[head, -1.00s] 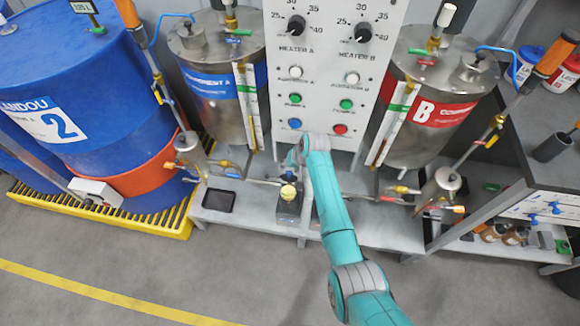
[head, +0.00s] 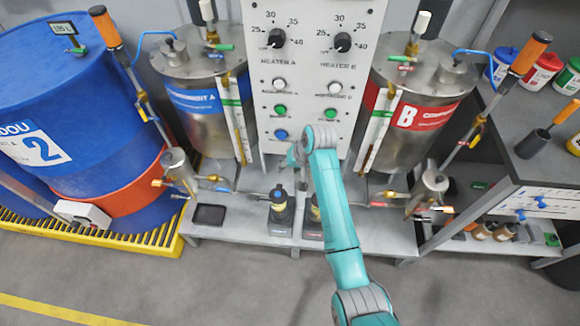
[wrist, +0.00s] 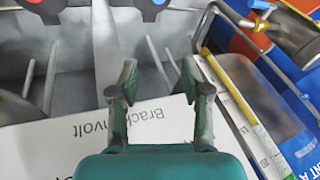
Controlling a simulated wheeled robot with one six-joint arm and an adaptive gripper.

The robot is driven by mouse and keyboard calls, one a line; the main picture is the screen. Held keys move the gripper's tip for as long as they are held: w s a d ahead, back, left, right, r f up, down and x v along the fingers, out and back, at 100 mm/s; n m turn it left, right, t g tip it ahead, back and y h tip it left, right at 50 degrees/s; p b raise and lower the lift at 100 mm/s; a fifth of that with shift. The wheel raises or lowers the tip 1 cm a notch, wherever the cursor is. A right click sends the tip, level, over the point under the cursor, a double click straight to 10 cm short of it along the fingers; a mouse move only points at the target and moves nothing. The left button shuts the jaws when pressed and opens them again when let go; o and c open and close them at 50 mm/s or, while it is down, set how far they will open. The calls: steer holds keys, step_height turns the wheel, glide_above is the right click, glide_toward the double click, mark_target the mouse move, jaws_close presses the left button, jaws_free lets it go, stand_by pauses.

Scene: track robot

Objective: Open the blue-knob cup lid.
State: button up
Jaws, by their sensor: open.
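My gripper (wrist: 160,82) is open and empty in the wrist view, its two fingers apart over a white surface lettered "Brachenvolt". In the head view my gripper (head: 295,155) is mostly hidden by its wrist, just below the control panel. A dark cup (head: 279,218) with a black top stands on the low bench, below and left of it. A second cup (head: 315,213) is partly behind my arm. In the wrist view, a dark part with a blue piece (wrist: 158,3) is cut off at the top edge. I cannot tell whether it is the lid's knob.
The control panel (head: 310,60) stands between tank A (head: 210,105) and tank B (head: 415,105). Pipes and valves flank the cups. A black tray (head: 210,215) lies on the bench (head: 245,233). A blue drum (head: 75,110) stands left. The floor in front is clear.

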steer(key=shift+s+d+r, duration=0.1)
steer(key=shift+r, duration=0.25)
stand_by(0.3)
